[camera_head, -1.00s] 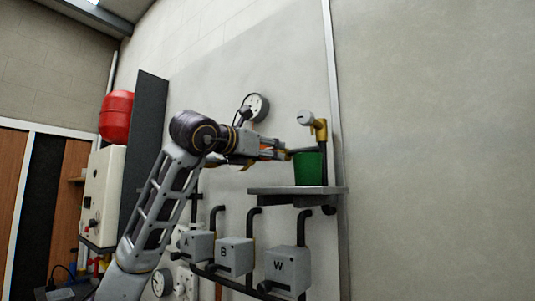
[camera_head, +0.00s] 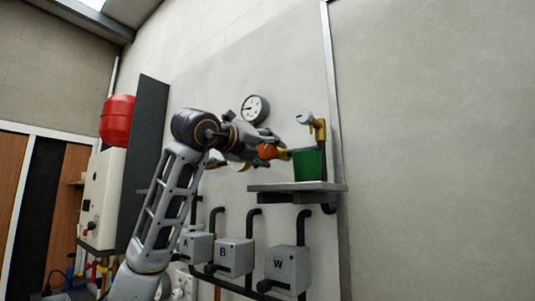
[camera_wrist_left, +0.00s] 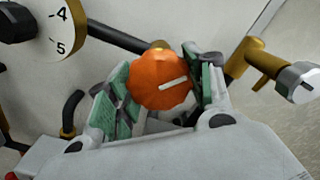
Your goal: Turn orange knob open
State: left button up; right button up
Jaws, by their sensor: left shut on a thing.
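The orange knob (camera_wrist_left: 161,80) is a ridged disc with a white pointer mark, seen in the left wrist view between the two green-padded fingers of my left gripper (camera_wrist_left: 160,92). The mark points to the right and slightly up. In the head view the knob (camera_head: 267,152) shows partly at the tips of my left gripper (camera_head: 262,146), in front of a brass pipe. My left gripper is shut on the knob. My right gripper is not in view.
A green container (camera_head: 308,166) stands on a grey shelf (camera_head: 298,187), under a brass tap with a grey knob (camera_head: 304,117). A round gauge (camera_head: 255,109) is on the wall above my arm. Grey boxes marked B (camera_head: 234,254) and W (camera_head: 284,266) are below.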

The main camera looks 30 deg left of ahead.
pick_arm(q)
jog(key=n, duration=0.3)
jog(key=n+b, duration=0.1)
jog(key=n, duration=0.2)
jog(key=shift+w+d+f+b, duration=0.1)
jog(key=shift+d+f+b, duration=0.1)
jog(key=shift+b, duration=0.1)
jog(key=shift+n, duration=1.1)
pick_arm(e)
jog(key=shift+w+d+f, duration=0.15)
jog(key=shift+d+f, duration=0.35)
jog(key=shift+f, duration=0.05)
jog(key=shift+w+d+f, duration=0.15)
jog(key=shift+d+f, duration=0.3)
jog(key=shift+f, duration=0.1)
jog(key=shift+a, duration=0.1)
pick_arm(q)
jog(key=o, duration=1)
jog(key=shift+a+r, duration=0.1)
jog(key=shift+r, duration=0.1)
jog(key=shift+o, duration=0.2)
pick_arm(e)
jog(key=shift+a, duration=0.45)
pick_arm(q)
jog(key=shift+s, duration=0.25)
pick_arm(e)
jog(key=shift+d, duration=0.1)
